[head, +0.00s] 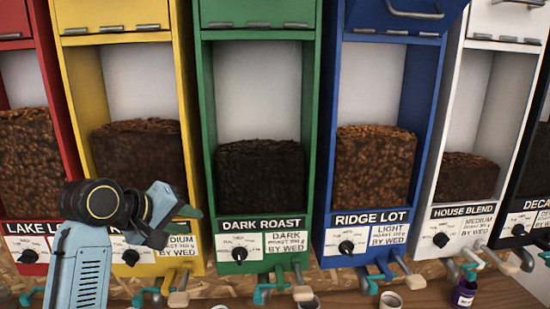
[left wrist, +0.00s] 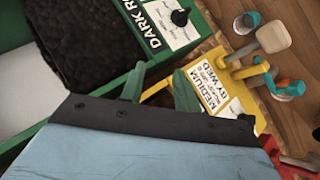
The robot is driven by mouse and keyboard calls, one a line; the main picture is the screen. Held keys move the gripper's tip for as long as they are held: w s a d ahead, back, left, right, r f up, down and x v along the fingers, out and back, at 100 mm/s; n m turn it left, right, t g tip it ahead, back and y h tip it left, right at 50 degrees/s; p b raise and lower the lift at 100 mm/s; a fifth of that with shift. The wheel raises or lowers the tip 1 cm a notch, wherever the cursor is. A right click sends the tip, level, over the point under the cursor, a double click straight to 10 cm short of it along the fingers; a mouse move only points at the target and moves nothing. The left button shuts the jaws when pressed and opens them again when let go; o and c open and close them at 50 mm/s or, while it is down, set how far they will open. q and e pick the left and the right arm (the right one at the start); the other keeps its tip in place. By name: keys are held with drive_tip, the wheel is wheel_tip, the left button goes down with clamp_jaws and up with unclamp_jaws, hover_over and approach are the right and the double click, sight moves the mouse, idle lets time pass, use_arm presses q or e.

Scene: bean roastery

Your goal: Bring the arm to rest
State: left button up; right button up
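My left arm (head: 85,255) comes up from the lower left in the head view and bends in front of the yellow bean bin (head: 80,120). Its gripper (head: 188,212) is in front of the yellow bin's lower label, beside the green DARK ROAST bin (head: 207,130). In the left wrist view the two green fingers (left wrist: 159,90) stand apart with nothing between them. They point toward the green and yellow bin fronts; I cannot tell the exact distance. My right arm and gripper are not in view.
A blue RIDGE LOT bin (head: 330,150), a white HOUSE BLEND bin (head: 449,130) and a red bin (head: 60,150) stand in the row. Outlet handles (head: 300,292) stick out below the bins. A purple jar (head: 464,293) and small cups (head: 390,301) stand on the wooden counter (head: 430,296).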

use_arm(q)
drive_tip(key=s+a+f+m+g+y, duration=0.1)
drive_tip(key=s+f+m+y, duration=0.1)
drive_tip(key=s+f, duration=0.65)
drive_tip(key=s+a+f+m+g+y, duration=0.15)
drive_tip(key=s+f, duration=0.45)
drive_tip(key=f, duration=0.6)
drive_tip(key=s+f+m+g+y, duration=0.1)
drive_tip(key=s+f, duration=0.2)
drive_tip(key=s, duration=0.3)
drive_tip(key=s+a+f+m+g, duration=0.1)
drive_tip(key=s+f+m, duration=0.1)
drive_tip(key=s, duration=0.4)
drive_tip(key=s+f+m+g+y, duration=0.1)
drive_tip(key=s+f, duration=0.2)
drive_tip(key=s, duration=0.4)
wheel_tip(320, 180, down, 37)
drive_tip(key=s+g+b, duration=0.1)
drive_tip(key=s+b, duration=0.2)
drive_tip(key=b, duration=0.8)
drive_tip(key=s+a+f+b, duration=0.1)
drive_tip(key=s+f+b, duration=0.2)
drive_tip(key=s+f, duration=0.4)
drive_tip(key=s+a+f+g+b, duration=0.1)
drive_tip(key=s+f+b, duration=0.3)
drive_tip(key=s+f, duration=0.4)
wheel_tip(320, 180, down, 6)
drive_tip(key=shift+s+a+r+m, duration=0.1)
drive_tip(key=shift+s+a+m, duration=0.2)
drive_tip(key=shift+a+m, duration=0.25)
